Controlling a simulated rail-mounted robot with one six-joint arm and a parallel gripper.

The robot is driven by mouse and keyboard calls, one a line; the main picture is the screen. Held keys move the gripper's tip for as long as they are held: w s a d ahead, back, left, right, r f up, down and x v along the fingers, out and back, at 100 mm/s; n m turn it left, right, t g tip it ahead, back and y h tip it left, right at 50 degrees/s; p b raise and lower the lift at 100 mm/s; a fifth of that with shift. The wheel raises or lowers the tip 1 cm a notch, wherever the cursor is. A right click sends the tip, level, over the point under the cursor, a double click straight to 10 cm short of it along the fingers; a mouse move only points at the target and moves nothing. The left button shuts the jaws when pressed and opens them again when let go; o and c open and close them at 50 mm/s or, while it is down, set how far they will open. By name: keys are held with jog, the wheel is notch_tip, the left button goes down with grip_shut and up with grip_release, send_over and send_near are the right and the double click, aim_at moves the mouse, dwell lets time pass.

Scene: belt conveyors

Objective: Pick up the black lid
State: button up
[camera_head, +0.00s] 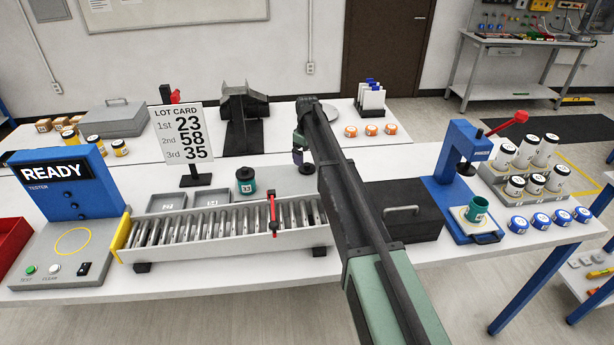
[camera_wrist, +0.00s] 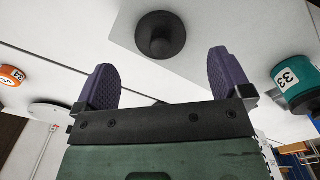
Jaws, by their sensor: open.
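The black lid (camera_wrist: 160,36) is a round dark disc with a raised knob. It lies on a light grey pad and shows just beyond the space between my fingertips in the wrist view. It also shows in the head view (camera_head: 307,169), just below my gripper (camera_head: 300,146). My gripper, also in the wrist view (camera_wrist: 163,72), is open with its two purple fingers apart and nothing between them. It is above the lid and not visibly touching it. Part of the grey pad is hidden behind my arm in the head view.
A teal canister with a dark top (camera_head: 246,181) stands left of the lid. A roller conveyor (camera_head: 220,225) with a red stop (camera_head: 273,212) lies in front. A black box with a handle (camera_head: 405,212) and a blue press (camera_head: 462,165) holding an open teal canister (camera_head: 476,209) stand right.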

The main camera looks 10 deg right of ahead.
aim_at(307, 164)
notch_tip(307, 164, down, 5)
jog(key=b, duration=0.5)
jog(key=shift+w+a+f, duration=0.1)
jog(key=shift+f, duration=0.1)
jog(key=shift+r, duration=0.25)
jog(key=c, duration=1)
